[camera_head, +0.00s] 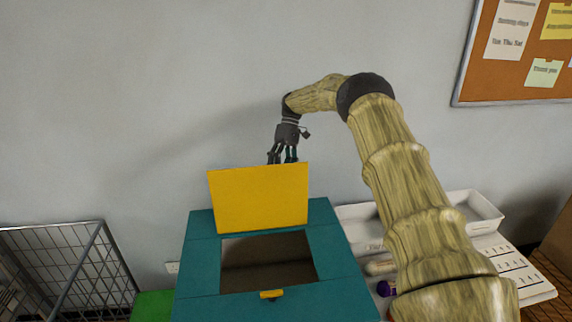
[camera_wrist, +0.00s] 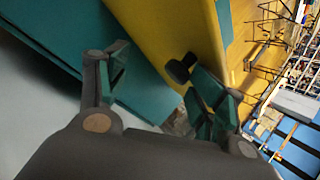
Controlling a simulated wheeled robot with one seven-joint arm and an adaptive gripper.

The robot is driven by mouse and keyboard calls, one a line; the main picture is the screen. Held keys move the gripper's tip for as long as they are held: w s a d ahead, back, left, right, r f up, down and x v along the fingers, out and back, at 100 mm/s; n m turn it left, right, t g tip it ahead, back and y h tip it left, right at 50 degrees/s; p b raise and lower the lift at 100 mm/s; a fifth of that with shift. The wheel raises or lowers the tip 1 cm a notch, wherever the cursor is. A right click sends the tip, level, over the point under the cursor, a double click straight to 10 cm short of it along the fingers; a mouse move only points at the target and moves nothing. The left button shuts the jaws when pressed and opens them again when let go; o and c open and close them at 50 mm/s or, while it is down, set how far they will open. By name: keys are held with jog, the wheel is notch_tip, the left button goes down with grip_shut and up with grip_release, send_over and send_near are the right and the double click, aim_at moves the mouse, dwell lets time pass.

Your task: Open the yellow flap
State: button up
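The yellow flap (camera_head: 258,198) stands raised, close to upright, at the back of the opening in the teal box (camera_head: 195,255). The opening (camera_head: 268,268) is uncovered and its inside looks dark brown. My gripper (camera_head: 283,157) is just above and behind the flap's top edge, pointing down. In the wrist view its fingers (camera_wrist: 150,72) are spread, with nothing seen between them but the background. The flap (camera_wrist: 185,30) fills the upper middle there, close to the right finger; I cannot tell whether they touch.
A small yellow catch (camera_head: 271,294) sits at the opening's front edge. A white tray (camera_head: 480,212) and small items lie right of the box. A wire basket (camera_head: 75,265) stands at left. The wall (camera_head: 150,110) is close behind my gripper.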

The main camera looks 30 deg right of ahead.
jog(key=v, duration=0.7)
jog(key=shift+w+d, duration=0.15)
jog(key=shift+w, duration=0.05)
dwell(0.8)
dwell(0.5)
